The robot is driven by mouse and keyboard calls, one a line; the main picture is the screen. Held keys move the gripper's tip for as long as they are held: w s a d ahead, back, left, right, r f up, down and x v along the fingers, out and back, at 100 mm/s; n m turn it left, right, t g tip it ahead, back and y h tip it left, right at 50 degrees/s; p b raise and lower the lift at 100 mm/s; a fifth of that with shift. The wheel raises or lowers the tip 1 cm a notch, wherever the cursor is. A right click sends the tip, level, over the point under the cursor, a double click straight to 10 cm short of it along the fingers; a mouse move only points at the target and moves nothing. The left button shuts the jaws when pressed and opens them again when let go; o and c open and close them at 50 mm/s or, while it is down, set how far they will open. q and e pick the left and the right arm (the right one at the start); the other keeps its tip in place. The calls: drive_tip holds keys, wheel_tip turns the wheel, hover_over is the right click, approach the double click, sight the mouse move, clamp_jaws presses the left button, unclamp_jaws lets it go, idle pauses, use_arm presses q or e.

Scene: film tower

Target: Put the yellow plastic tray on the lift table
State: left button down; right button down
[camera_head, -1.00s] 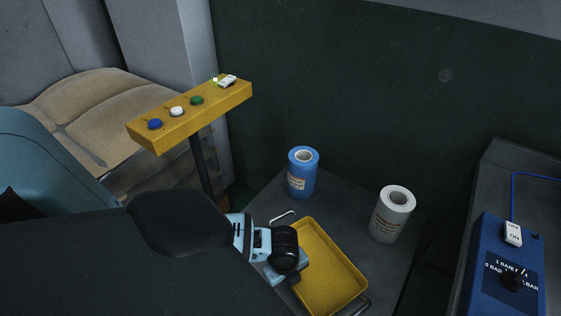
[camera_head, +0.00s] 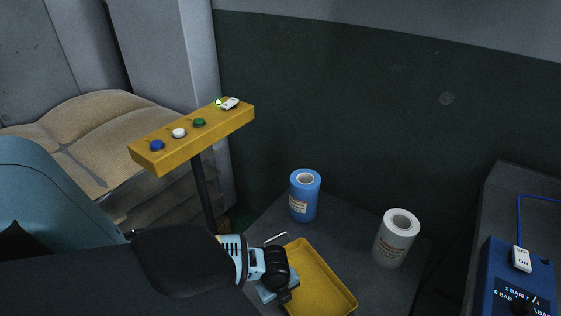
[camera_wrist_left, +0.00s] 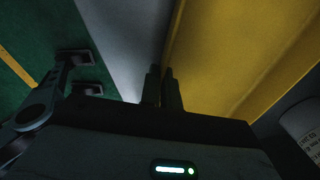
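The yellow plastic tray (camera_head: 325,283) is at the lower middle of the head view, over a dark grey tabletop, and its near end is cut off. It has metal end handles and looks empty. I cannot tell whether it touches the tabletop. My left gripper (camera_head: 286,294) is at the tray's left long side. In the left wrist view the fingers (camera_wrist_left: 163,88) are close together on the tray's rim, with the yellow tray (camera_wrist_left: 225,60) to the right. I cannot tell for certain which surface is the lift table. My right gripper is out of view.
A blue roll (camera_head: 305,196) and a white roll (camera_head: 396,238) stand on the dark tabletop (camera_head: 345,226) behind the tray. A yellow button post (camera_head: 190,138) stands to the left, near tan sacks (camera_head: 85,135). A blue control box (camera_head: 515,280) is at the right.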

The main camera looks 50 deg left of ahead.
use_arm(q)
drive_tip(key=shift+f, duration=0.1)
drive_tip(key=c, duration=1.8)
unclamp_jaws()
drive_tip(key=shift+o, duration=0.8)
drive_tip(key=shift+r, duration=0.25)
wheel_tip(320, 180, up, 12)
drive_tip(key=s+p, duration=0.1)
drive_tip(key=p, duration=0.1)
drive_tip(key=shift+f, duration=0.15)
drive_tip(key=shift+a, duration=0.1)
